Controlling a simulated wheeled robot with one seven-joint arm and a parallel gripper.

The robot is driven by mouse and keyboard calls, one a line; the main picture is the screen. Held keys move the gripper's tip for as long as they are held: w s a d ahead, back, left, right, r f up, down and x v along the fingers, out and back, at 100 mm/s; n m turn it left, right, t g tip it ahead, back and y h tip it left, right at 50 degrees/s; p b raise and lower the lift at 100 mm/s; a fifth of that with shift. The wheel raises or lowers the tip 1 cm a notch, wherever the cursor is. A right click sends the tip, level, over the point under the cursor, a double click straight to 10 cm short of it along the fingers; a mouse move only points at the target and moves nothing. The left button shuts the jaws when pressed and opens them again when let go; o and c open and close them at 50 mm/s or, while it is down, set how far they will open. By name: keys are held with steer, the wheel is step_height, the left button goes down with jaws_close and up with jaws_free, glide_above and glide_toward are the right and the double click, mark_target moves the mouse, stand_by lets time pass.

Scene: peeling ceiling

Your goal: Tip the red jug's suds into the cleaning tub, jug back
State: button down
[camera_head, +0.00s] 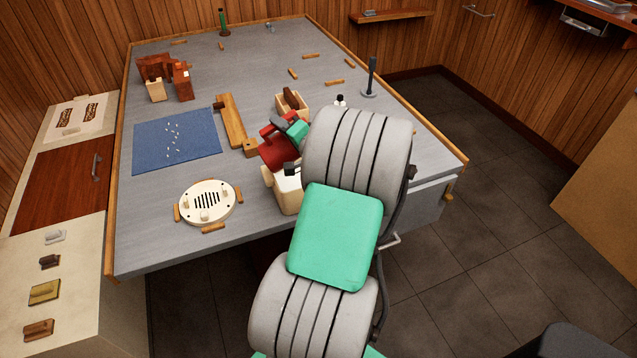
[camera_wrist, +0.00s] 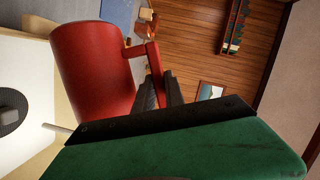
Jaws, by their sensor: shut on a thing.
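The red jug (camera_head: 279,154) is held above the front right part of the grey table, partly behind my arm. In the wrist view the jug (camera_wrist: 95,70) fills the upper left, with its handle (camera_wrist: 153,62) toward my gripper. My gripper (camera_wrist: 160,88) is shut on that handle. The jug's mouth and any suds are hidden, and I cannot tell how far it is tilted. A cream, white-topped container (camera_head: 289,193), apparently the cleaning tub, stands just below the jug, partly behind my arm. A pale surface with a dark disc (camera_wrist: 12,115) shows at the wrist view's left.
A round slotted cream plate (camera_head: 208,203) with wooden blocks lies left of the tub. A blue mat (camera_head: 165,150) holds small white bits. A wooden piece (camera_head: 232,122), a small wooden box (camera_head: 283,112) and a dark post (camera_head: 371,77) stand nearby.

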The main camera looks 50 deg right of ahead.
steer(key=shift+s+d+f+m, duration=0.25)
steer(key=shift+d+f+m, duration=0.05)
steer(key=shift+d+m, duration=0.15)
steer(key=shift+r, duration=0.15)
steer(key=shift+s+d+f+m+t+b, duration=0.4)
steer(key=shift+s+d+f+m+b, duration=0.1)
steer(key=shift+d+f+m+b, duration=0.3)
steer(key=shift+s+d+r+m, duration=0.1)
steer(key=shift+d+m, duration=0.15)
steer(key=shift+r, duration=0.15)
steer(key=shift+s+d+r+m+t, duration=0.2)
steer(key=shift+s+d+m, duration=0.15)
steer(key=shift+d+m, duration=0.2)
steer(key=shift+s+d+r+m+t, duration=0.2)
steer(key=shift+s+d+m, duration=0.15)
steer(key=shift+d+m, duration=0.2)
